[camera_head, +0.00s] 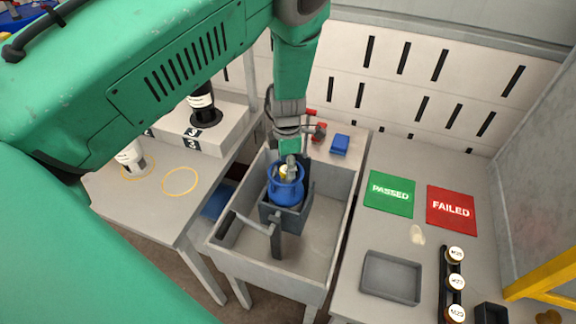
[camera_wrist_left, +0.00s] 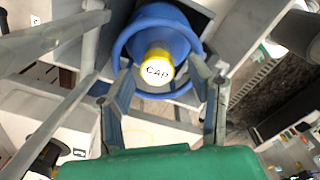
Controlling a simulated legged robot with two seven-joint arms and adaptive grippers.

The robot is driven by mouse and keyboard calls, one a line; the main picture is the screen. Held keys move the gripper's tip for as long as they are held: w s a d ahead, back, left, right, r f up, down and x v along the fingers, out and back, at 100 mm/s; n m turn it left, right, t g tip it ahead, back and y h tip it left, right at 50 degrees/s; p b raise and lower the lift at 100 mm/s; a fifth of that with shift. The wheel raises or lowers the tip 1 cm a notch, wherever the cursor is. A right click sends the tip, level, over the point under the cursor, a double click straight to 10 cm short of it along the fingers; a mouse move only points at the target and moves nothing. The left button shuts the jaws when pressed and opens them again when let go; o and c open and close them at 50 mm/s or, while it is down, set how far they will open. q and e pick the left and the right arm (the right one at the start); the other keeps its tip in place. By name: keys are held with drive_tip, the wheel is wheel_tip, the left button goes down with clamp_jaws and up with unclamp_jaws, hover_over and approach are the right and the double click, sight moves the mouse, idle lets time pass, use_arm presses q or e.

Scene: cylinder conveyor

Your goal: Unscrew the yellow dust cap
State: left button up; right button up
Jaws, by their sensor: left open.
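The yellow dust cap (camera_wrist_left: 158,68), marked "CAP", sits on top of a blue cylinder (camera_wrist_left: 150,22) with a blue collar. In the head view the cap (camera_head: 284,171) shows only in part, behind my gripper, and the blue cylinder (camera_head: 286,190) stands upright in a dark grey holder (camera_head: 272,213). My left gripper (camera_wrist_left: 163,76) is open, its fingers on either side of the cap in the wrist view, with gaps between them and the cap. In the head view the gripper (camera_head: 290,163) is right above the cylinder. My right gripper is not in view.
The holder stands in a grey bin (camera_head: 322,262) with raised walls. To the right, a table carries a green PASSED mat (camera_head: 389,190), a red FAILED mat (camera_head: 451,206), a grey tray (camera_head: 391,277) and several M-marked round caps (camera_head: 455,282). A small blue block (camera_head: 340,143) lies behind the bin.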

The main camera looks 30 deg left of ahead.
use_arm(q)
drive_tip(key=m, duration=0.3)
drive_tip(key=shift+w, duration=0.1)
drive_tip(key=shift+a+m, duration=0.15)
drive_tip(key=shift+m, duration=0.55)
drive_tip(key=m, duration=0.3)
drive_tip(key=shift+m, duration=1.5)
drive_tip(key=shift+m, duration=1)
drive_tip(key=m, duration=0.4)
